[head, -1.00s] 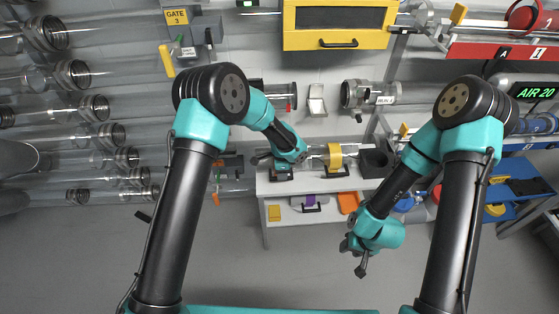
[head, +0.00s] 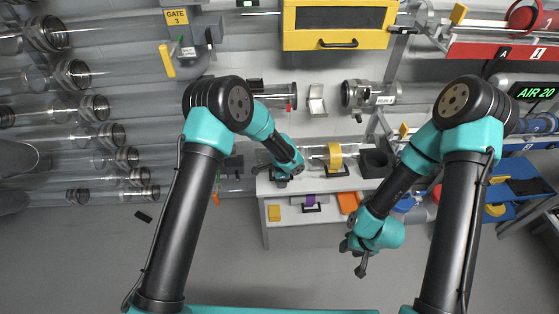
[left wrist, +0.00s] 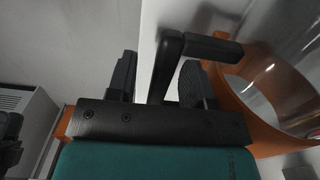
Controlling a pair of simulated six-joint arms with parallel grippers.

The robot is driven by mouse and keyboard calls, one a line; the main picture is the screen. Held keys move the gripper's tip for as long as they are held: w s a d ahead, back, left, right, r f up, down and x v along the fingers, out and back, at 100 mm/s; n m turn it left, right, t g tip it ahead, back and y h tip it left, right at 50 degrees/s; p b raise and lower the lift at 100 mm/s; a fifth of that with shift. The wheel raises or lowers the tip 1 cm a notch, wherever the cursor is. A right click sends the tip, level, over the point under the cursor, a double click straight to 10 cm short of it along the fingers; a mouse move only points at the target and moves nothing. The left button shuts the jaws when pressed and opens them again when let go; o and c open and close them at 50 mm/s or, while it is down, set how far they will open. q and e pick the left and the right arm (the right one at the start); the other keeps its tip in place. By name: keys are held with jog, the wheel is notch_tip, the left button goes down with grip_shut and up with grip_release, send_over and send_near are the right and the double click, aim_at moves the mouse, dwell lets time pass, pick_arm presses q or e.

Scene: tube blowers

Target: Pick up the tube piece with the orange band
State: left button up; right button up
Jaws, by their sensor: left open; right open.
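The tube piece with the orange band fills the right of the left wrist view: clear tube (left wrist: 275,75), orange band (left wrist: 270,140) and a black bar-like handle (left wrist: 212,47). My left gripper (left wrist: 158,80) is open, one finger each side of the handle's upright part; I cannot tell whether either finger touches it. In the head view my left gripper (head: 284,176) is over the left end of the white bench and hides this piece. My right gripper (head: 361,258) hangs empty above the floor in front of the bench; it is open.
A tube piece with a yellow band (head: 335,156) lies on the white bench (head: 262,187) just right of my left gripper. A dark block (head: 374,162) stands further right. A lower shelf holds an orange item (head: 348,203) and a yellow one (head: 274,213).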

pick_arm(q)
grip_shut()
dwell(0.5)
